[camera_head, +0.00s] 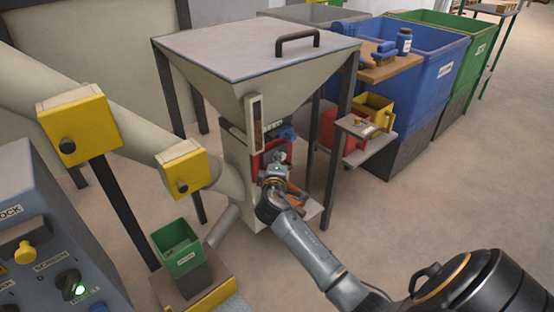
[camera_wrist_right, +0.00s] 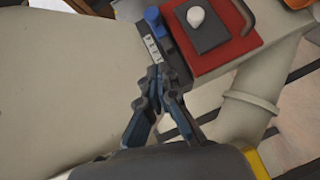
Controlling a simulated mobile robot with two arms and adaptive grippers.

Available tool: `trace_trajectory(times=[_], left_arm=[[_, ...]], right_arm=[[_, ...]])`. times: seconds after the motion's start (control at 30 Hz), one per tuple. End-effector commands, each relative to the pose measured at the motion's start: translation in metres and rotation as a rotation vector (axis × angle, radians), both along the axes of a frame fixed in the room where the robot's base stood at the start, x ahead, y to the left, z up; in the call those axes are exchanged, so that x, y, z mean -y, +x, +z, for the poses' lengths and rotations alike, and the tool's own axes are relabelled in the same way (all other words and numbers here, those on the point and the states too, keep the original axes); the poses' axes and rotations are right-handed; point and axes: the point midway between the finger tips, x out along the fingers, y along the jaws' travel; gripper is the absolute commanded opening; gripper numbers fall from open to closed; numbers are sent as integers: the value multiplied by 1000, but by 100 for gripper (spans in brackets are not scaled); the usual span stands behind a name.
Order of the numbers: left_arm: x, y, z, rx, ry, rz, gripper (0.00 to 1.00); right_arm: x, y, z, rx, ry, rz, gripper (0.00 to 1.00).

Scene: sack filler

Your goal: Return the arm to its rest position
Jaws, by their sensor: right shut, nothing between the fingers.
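My right arm reaches in from the lower right of the head view to the front of the sack filler (camera_head: 255,75). My right gripper (camera_head: 272,165) is at the red panel (camera_head: 284,148) on the filler's front, and the wrist itself partly hides the panel. In the right wrist view my right gripper (camera_wrist_right: 157,75) is shut and empty, with its tips close to the small marked label strip. The red panel (camera_wrist_right: 215,58), with a dark plate and a white knob (camera_wrist_right: 195,16), lies just beyond to the right. My left gripper is in neither view.
A control box (camera_head: 45,235) with knobs stands at the lower left. Yellow boxes (camera_head: 78,122) and a green bin (camera_head: 176,250) are left of the filler. Blue (camera_head: 440,70) and green bins stand behind right, with a small shelf before them. The floor at right is clear.

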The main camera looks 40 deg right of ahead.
Motion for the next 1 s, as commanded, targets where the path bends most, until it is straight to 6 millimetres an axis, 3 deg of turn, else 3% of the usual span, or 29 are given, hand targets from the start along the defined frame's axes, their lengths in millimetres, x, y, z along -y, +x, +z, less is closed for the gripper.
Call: trace_trajectory(times=[0.33, 0.47, 0.57, 0.73, 0.8, 1.0], left_arm=[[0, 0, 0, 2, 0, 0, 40], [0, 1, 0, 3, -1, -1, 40], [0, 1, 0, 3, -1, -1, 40], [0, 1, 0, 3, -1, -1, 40], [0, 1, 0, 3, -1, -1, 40], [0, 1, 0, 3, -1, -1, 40]], right_arm=[[0, 0, -1, -1, 2, 0, 0], [-11, -16, -17, -8, 76, -3, 0], [-35, -51, -46, -31, 235, -9, 0], [-98, -141, -99, -126, 617, -46, 0], [-121, -172, -110, -168, 740, -62, 0], [-169, -235, -121, -269, 972, -96, 0]])
